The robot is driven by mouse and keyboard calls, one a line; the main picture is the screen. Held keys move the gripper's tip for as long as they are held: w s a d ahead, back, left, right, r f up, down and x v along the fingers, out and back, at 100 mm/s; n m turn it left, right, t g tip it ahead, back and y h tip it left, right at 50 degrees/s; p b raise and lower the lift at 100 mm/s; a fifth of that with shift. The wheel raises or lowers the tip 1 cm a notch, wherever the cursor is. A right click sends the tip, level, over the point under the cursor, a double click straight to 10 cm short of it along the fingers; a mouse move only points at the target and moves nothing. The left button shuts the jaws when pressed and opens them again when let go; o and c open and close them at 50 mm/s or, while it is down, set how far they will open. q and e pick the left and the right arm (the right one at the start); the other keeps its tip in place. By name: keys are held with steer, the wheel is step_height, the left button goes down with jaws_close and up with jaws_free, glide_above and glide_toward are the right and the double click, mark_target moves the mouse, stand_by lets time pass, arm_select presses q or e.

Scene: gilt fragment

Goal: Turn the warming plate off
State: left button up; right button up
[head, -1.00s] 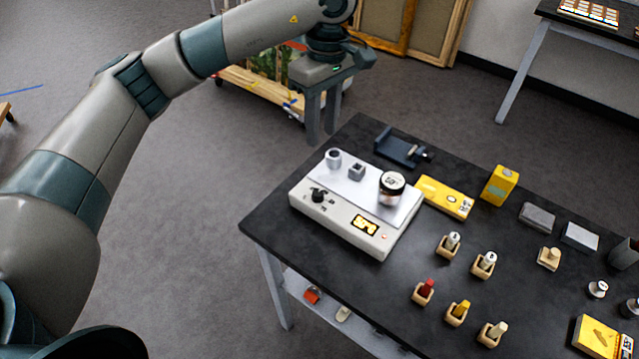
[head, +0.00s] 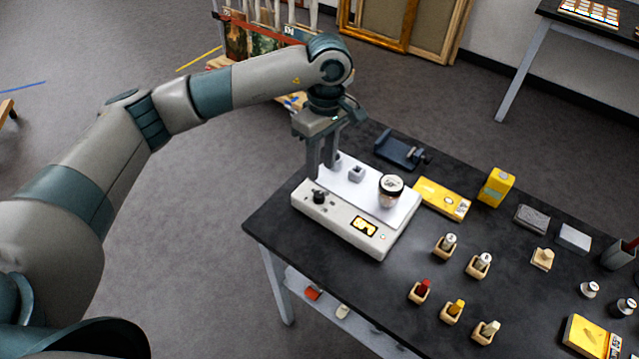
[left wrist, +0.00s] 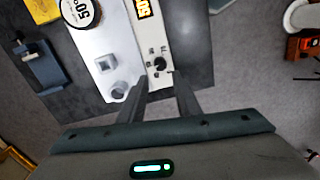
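The warming plate (head: 292,193) is a white box at the left end of the black table, with a paler top. My left gripper (head: 321,172) is open and empty, pointing down by the plate's left end near the knob. In the left wrist view, the knob (left wrist: 160,63) lies just beyond the parted fingertips (left wrist: 160,84); I see no contact. My right gripper is not in view.
Also on the plate's top are a ring-shaped piece and a square grey piece (head: 356,173). A dark clamp-like tool (head: 402,150) and a yellow flat box (head: 442,198) lie behind and right. Several small bottles in wooden holders (head: 444,245) stand to the right.

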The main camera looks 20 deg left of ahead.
mark_target(319, 194)
arm_select(q)
steer(key=f+p, duration=0.1)
steer(key=f, duration=0.1)
steer(key=f+p, duration=0.1)
steer(key=f, duration=0.2)
steer(key=f+p, duration=0.1)
steer(key=f, duration=0.2)
steer(key=shift+s+a, duration=0.15)
steer(key=shift+s, duration=0.1)
steer(key=shift+f, duration=0.6)
steer(key=shift+c, duration=0.2)
jaws_close()
